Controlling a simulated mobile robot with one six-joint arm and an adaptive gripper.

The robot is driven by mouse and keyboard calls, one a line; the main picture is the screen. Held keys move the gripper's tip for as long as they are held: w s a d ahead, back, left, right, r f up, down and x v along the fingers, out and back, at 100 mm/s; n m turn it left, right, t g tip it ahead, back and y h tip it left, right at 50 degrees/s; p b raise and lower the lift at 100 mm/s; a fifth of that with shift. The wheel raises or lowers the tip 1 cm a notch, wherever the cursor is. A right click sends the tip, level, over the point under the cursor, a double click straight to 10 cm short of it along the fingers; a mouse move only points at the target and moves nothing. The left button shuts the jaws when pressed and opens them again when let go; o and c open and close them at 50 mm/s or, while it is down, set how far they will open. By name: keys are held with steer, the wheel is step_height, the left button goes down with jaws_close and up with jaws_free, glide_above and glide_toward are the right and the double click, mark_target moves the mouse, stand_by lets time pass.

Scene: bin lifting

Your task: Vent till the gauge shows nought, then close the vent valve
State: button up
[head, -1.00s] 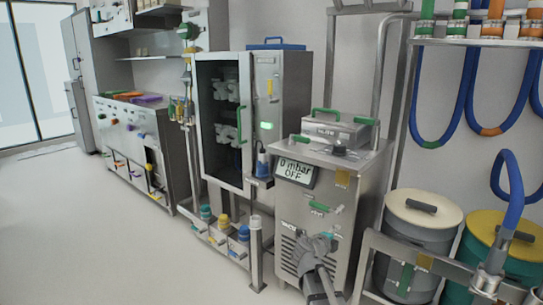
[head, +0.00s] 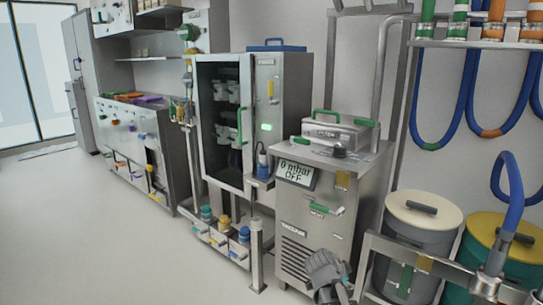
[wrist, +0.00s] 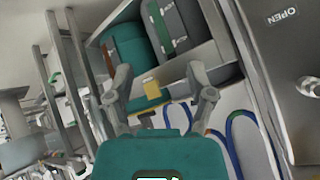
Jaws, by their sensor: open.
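The steel unit (head: 318,245) has a tilted display (head: 294,175) reading "0 mbar OFF". Below the display, a small green handle (head: 320,210) sits on its front panel, lying nearly level. The lettering beside it is too small to read surely. My gripper (head: 325,258) is in front of the unit's lower right, below the green handle and apart from it. In the wrist view my gripper (wrist: 161,76) has its two fingers spread wide, with nothing between them. The green handle cannot be made out surely in the wrist view.
A grey drum (head: 420,240) and a teal drum (head: 505,252) stand to the right behind a metal rail (head: 415,257). A glass-fronted cabinet (head: 225,130) is to the left. In the wrist view a grey panel marked "OPEN" (wrist: 284,16) is close at right. Floor at left is clear.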

steer(key=s+a+f+n+g+y, duration=0.2)
steer(key=s+a+n+g+y, duration=0.15)
steer(key=s+n, duration=0.4)
steer(key=s+a+f+n+g+y, duration=0.2)
steer(key=s+a+f+n+y, duration=0.15)
steer(key=s+n, duration=0.4)
step_height(320, 180, up, 39)
steer(key=w+p, duration=0.1)
steer(key=p, duration=3.8)
steer(key=shift+n, duration=0.4)
steer(key=shift+d, duration=0.15)
